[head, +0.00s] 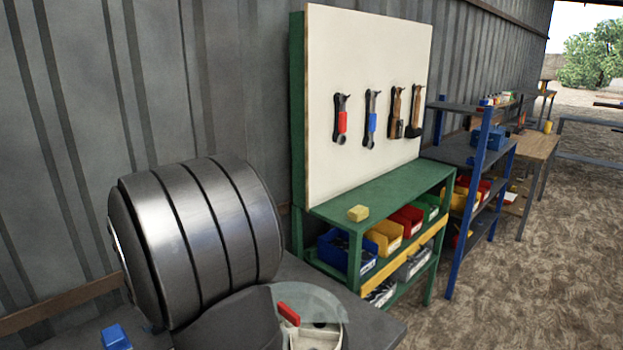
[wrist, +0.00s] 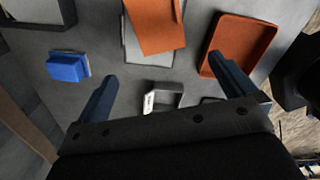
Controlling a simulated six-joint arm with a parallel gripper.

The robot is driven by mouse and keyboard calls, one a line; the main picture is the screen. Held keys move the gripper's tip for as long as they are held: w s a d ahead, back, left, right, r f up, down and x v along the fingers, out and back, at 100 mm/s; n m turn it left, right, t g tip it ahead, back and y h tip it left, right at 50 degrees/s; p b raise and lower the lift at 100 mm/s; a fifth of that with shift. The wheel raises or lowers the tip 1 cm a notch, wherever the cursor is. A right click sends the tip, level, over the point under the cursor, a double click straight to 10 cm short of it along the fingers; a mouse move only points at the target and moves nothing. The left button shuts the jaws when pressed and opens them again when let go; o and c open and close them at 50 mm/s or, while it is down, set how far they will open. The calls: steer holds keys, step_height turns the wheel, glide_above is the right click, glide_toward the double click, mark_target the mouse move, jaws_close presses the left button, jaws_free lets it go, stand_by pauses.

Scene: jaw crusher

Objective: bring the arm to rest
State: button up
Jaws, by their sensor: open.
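My gripper (wrist: 162,68) shows in the wrist view with two dark blue fingers spread wide apart. It is open, and nothing is held between the fingers. It hangs above a grey surface (wrist: 105,45). A small grey open-topped piece with a white label (wrist: 163,98) lies below, between the fingers in the picture and partly behind the gripper body.
In the wrist view, a blue block (wrist: 68,67), an orange piece (wrist: 156,26) and an orange tray (wrist: 241,44) lie around the gripper. The head view shows a dark ribbed drum (head: 205,235), a green workbench (head: 385,190) and a blue-framed shelf (head: 480,150).

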step_height(320, 180, down, 12)
steer(key=shift+r, duration=0.1)
step_height(320, 180, up, 8)
steer(key=w+d+r+m, duration=0.1)
steer(key=w+d+m, duration=0.2)
steer(key=w+m, duration=0.5)
steer(key=w+d+r+m, duration=0.15)
steer(key=w+m, duration=0.25)
steer(key=w, duration=0.7)
steer(key=w+d+m, duration=1.1)
steer(key=w+d, duration=0.1)
steer(key=w, duration=0.2)
steer(key=shift+n, duration=0.3)
steer(key=a+f, duration=0.2)
steer(key=a, duration=0.1)
steer(key=w+a+f, duration=0.1)
steer(key=a+f, duration=0.2)
steer(key=a, duration=0.1)
steer(key=a+f, duration=0.2)
steer(key=a, duration=0.2)
steer(key=shift+w+f, duration=0.15)
steer(key=shift+w, duration=0.2)
steer(key=s+d+r, duration=0.3)
steer(key=d+r, duration=0.4)
steer(key=d, duration=0.4)
steer(key=s+a+n, duration=0.5)
steer(key=a, duration=0.1)
steer(key=shift+a+f, duration=0.15)
